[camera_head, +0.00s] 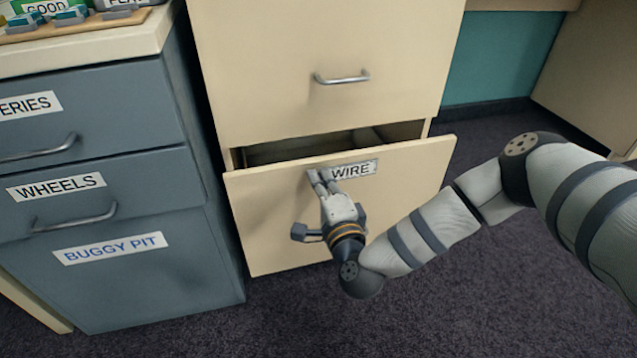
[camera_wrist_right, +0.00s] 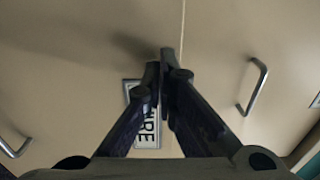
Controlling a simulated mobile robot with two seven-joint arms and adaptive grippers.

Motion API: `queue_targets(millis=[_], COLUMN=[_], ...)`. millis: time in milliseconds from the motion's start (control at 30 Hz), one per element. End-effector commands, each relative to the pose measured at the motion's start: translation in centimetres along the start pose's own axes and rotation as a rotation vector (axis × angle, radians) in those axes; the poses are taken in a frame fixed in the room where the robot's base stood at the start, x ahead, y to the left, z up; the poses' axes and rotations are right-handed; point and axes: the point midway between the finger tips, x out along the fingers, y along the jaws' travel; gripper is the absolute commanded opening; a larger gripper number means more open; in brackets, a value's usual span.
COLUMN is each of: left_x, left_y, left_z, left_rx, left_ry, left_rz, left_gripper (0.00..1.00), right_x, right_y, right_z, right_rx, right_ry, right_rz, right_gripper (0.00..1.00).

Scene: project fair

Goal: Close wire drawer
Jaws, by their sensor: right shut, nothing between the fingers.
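The wire drawer (camera_head: 410,190) is the lower cream drawer in the head view, with a label reading WIRE (camera_head: 354,170) near its top edge. It stands partly open, and a dark gap shows above its front. In the right wrist view the shut fingers (camera_wrist_right: 166,65) partly cover the label (camera_wrist_right: 147,120). My left gripper is not in view.
A closed cream drawer with a metal handle (camera_head: 342,78) is above. Dark carpet (camera_head: 480,300) lies free in front and to the right.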

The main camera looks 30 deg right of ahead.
Motion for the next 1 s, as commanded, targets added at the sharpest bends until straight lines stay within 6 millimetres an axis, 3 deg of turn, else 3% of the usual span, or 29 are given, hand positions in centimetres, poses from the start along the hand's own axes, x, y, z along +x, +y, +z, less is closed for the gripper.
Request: queue_targets(millis=[433,800,1000], left_x=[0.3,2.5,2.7], left_y=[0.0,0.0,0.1], left_z=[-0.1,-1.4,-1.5], left_rx=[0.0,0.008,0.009], left_ry=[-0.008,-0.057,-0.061], left_rz=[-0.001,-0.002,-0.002], left_gripper=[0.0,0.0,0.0], right_x=[0.9,9.0,10.3], right_y=[0.1,0.5,0.0], right_z=[0.0,0.0,0.0], right_rx=[-0.001,-0.003,0.0], right_ry=[0.001,0.001,0.0], right_rz=[-0.001,0.0,0.0], right_gripper=[0.0,0.0,0.0])
